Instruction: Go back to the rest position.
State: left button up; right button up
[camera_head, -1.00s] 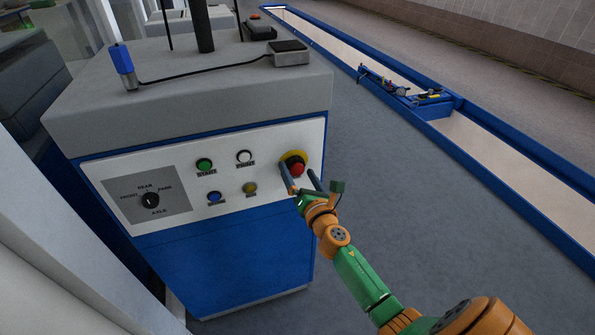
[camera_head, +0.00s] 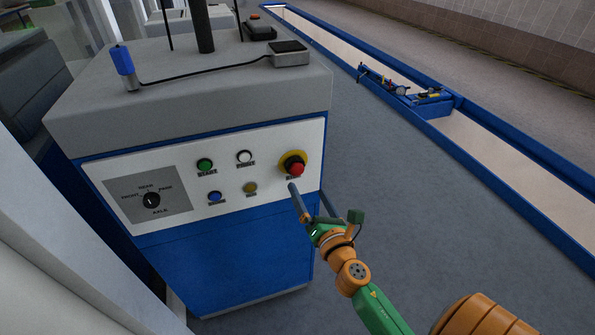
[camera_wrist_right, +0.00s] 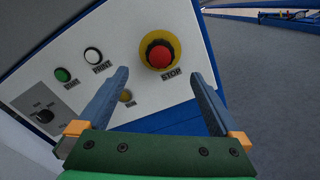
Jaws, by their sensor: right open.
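My right gripper (camera_head: 323,201) is open and empty in front of the control cabinet's white panel (camera_head: 225,165), a little below and right of the red stop button. In the right wrist view its two fingers (camera_wrist_right: 160,95) stand wide apart, with nothing between them. The red stop button (camera_head: 297,169) with its yellow collar sits at the panel's right end and is apart from the fingers. It also shows in the right wrist view (camera_wrist_right: 159,56), beyond the fingers. My left gripper is not in view.
The panel also carries a green button (camera_head: 204,165), a white button (camera_head: 244,157), a blue button (camera_head: 214,197), a yellow button (camera_head: 250,188) and a rotary knob (camera_head: 151,200). A blue-framed pit (camera_head: 480,150) with a jack (camera_head: 430,97) lies right. Grey floor between is clear.

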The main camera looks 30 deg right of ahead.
jog(key=shift+f, duration=0.1)
jog(key=s+a+f+m+g+y, duration=0.1)
jog(key=s+a+f+m+g, duration=0.3)
jog(key=f, duration=0.6)
jog(key=s+f+m+g+y, duration=0.1)
jog(key=s+f+m+g, duration=0.2)
jog(key=s+f+m, duration=0.5)
jog(key=s+a+f+m+g+y, duration=0.1)
jog(key=s+a+f+m+g, duration=0.15)
jog(key=f, duration=0.95)
jog(key=s+a+f+m+g, duration=0.1)
jog(key=s+f+m+g, duration=0.1)
jog(key=s, duration=0.5)
jog(key=s+a+f+m+g, duration=0.1)
jog(key=s+f+m+g, duration=0.1)
jog(key=s+f+m, duration=0.2)
jog(key=s+a+f+m+g+y, duration=0.1)
jog(key=s+f+m+g, duration=0.2)
jog(key=s, duration=0.7)
jog(key=shift+f+m, duration=0.2)
jog(key=shift+m, duration=0.35)
jog(key=shift+w, duration=0.1)
